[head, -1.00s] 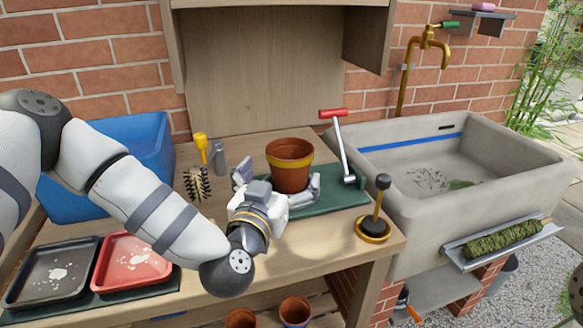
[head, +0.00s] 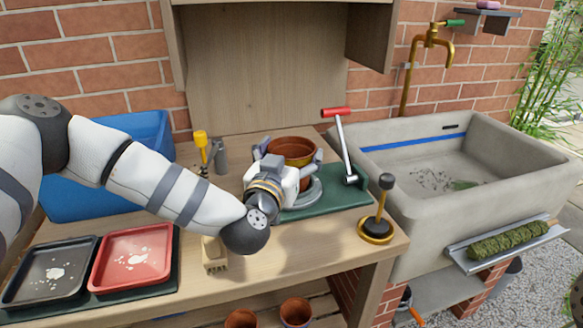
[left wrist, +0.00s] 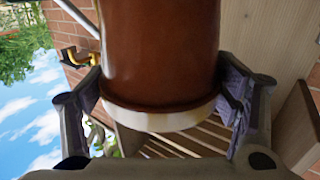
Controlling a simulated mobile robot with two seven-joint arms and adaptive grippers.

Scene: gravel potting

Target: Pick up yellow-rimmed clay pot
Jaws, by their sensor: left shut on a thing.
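The yellow-rimmed clay pot (head: 291,147) is reddish brown and upright, at the back of the bench by the green base of a lever tool. My left gripper (head: 293,172) reaches in from the front and hides the pot's lower part, so I cannot tell whether it touches the base. In the left wrist view the pot (left wrist: 160,55) fills the middle, with a pale band at its lower edge. The left gripper's fingers (left wrist: 162,98) lie on either side, shut on the pot. My right gripper is not in view.
The red-handled lever (head: 342,140) stands close right of the pot. A brass-based black-knobbed tool (head: 376,225) is at the bench's front right. A small brush (head: 214,254), red tray (head: 133,257), black tray (head: 50,273) and blue crate (head: 150,135) lie left. The stone sink (head: 400,215) is right.

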